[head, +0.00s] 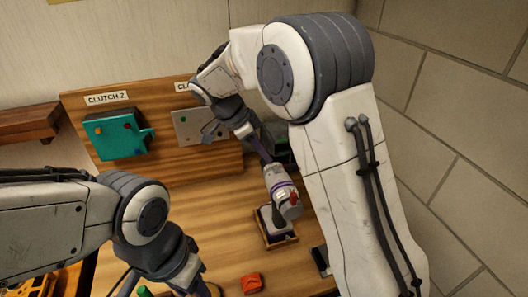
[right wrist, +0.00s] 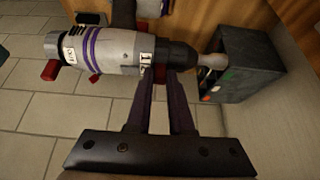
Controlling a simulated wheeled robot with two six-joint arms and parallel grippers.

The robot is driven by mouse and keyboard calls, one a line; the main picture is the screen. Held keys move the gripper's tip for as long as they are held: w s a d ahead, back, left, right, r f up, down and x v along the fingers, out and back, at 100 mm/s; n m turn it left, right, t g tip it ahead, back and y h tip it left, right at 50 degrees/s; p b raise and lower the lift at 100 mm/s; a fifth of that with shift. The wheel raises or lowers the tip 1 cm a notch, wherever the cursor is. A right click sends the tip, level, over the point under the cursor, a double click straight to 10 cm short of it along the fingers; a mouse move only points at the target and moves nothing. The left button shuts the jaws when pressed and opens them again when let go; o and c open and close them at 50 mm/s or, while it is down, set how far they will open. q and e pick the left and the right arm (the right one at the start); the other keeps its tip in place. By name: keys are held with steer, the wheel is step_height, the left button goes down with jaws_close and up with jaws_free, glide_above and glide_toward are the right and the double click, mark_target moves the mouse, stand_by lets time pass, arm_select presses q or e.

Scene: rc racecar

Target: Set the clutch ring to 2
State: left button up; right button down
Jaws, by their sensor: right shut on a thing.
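A power driver (head: 281,190) with a pale body and purple stripes stands with its lower end in a wooden-rimmed holder (head: 274,243). It lies across the right wrist view (right wrist: 95,48). Its pale clutch ring (right wrist: 146,52), with dark digits that look like 11, is in front of the dark nose. My right gripper (head: 265,154) comes down from above. Its dark purple fingers (right wrist: 163,74) are shut on the driver at the clutch ring and nose; the exact contact is unclear. My left gripper (head: 192,279) is low in the head view, its tips not clear.
A teal block (head: 117,134) is on the wooden back panel under a CLUTCH 2 label (head: 107,98). A grey plate (head: 196,126) is to its right, its label partly hidden. A dark box (right wrist: 245,66) stands at the driver's nose. A red-orange piece (head: 251,284) lies near the front.

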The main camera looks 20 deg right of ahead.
steer(key=c, duration=0.8)
jaws_free()
steer(key=b+v, duration=0.1)
steer(key=v, duration=0.9)
steer(key=shift+r, duration=0.2)
